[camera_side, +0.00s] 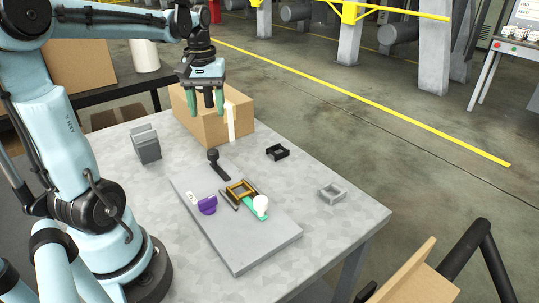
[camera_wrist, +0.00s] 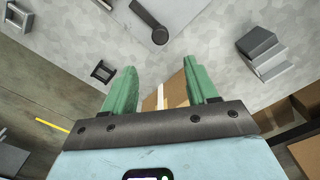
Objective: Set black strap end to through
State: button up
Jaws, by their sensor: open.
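A black strap (camera_side: 221,171) lies at the far end of the grey board (camera_side: 240,245), with a round dark knob at its far end. In the wrist view the strap (camera_wrist: 146,15) is at the top, its knob near the board's edge. A yellow-brown frame (camera_side: 240,187) sits on the board, just beyond the strap's near end; I cannot tell whether they touch. A purple knob (camera_side: 207,205) is left of the frame. A white knob (camera_side: 261,204) on a green strip (camera_side: 254,212) is right of it. My gripper (camera_side: 207,106) is open and empty above the table, behind the board.
A cardboard box (camera_side: 203,129) with a white strip stands behind, close to my gripper. A grey block (camera_side: 147,146) is at left. A black bracket (camera_side: 277,152) and a grey bracket (camera_side: 331,194) lie right of the board. Table between them is clear.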

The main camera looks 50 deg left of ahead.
aim_at(213, 151)
notch_tip(213, 151, down, 12)
jog(key=shift+f, duration=0.1)
dwell(0.6)
jog(key=shift+c, duration=0.2)
grip_shut()
